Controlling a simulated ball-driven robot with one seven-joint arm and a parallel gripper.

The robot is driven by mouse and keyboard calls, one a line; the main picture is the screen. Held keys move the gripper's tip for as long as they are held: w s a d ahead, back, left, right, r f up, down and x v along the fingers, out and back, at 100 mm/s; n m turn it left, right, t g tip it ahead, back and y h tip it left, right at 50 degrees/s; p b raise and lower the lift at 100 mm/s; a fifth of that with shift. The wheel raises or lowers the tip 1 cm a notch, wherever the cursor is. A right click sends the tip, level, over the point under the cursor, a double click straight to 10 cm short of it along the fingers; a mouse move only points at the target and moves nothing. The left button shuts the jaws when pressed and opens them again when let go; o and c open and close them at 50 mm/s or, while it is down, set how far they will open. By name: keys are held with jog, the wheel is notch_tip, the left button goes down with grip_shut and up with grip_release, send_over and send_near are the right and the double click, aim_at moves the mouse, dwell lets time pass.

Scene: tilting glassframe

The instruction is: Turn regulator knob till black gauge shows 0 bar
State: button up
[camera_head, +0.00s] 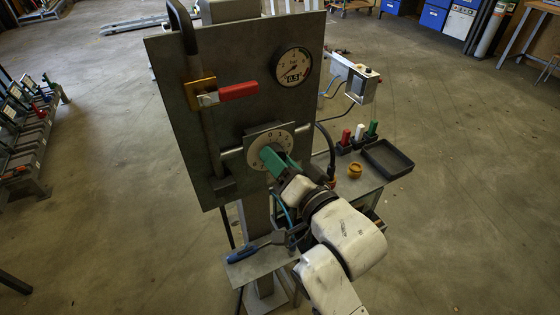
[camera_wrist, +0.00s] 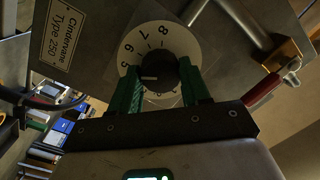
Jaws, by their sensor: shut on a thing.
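The regulator knob (camera_wrist: 158,75) is black with a white pointer line and sits on a round white numbered dial (camera_wrist: 165,38). In the head view the dial (camera_head: 257,147) shows on the grey panel, and my fingers hide the knob. My gripper (camera_wrist: 160,79) has green fingers, one on each side of the knob, and is shut on it. My gripper also shows in the head view (camera_head: 274,160). The pointer line points left in the wrist view. The black-rimmed gauge (camera_head: 293,67) is above right of the dial; its small readout looks like 0.5.
A red-handled valve (camera_head: 238,91) sits on the pipe left of the gauge. A blue-handled tool (camera_head: 250,251) lies on a lower shelf.

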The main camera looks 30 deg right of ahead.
jog(key=shift+n, duration=0.4)
jog(key=n+h+p, duration=0.1)
jog(key=n+p, duration=0.2)
jog(key=n, duration=0.6)
jog(key=n+h+p, duration=0.1)
jog(key=n+p, duration=0.2)
jog(key=n, duration=0.6)
jog(key=n+p, duration=0.3)
jog(key=n, duration=0.6)
jog(key=shift+a+g+h, duration=0.2)
jog(key=shift+g+h, duration=0.1)
jog(key=shift+h, duration=0.1)
jog(key=shift+n, duration=0.3)
jog(key=o, duration=1.1)
jog(key=shift+r, duration=0.1)
jog(key=shift+c, duration=0.2)
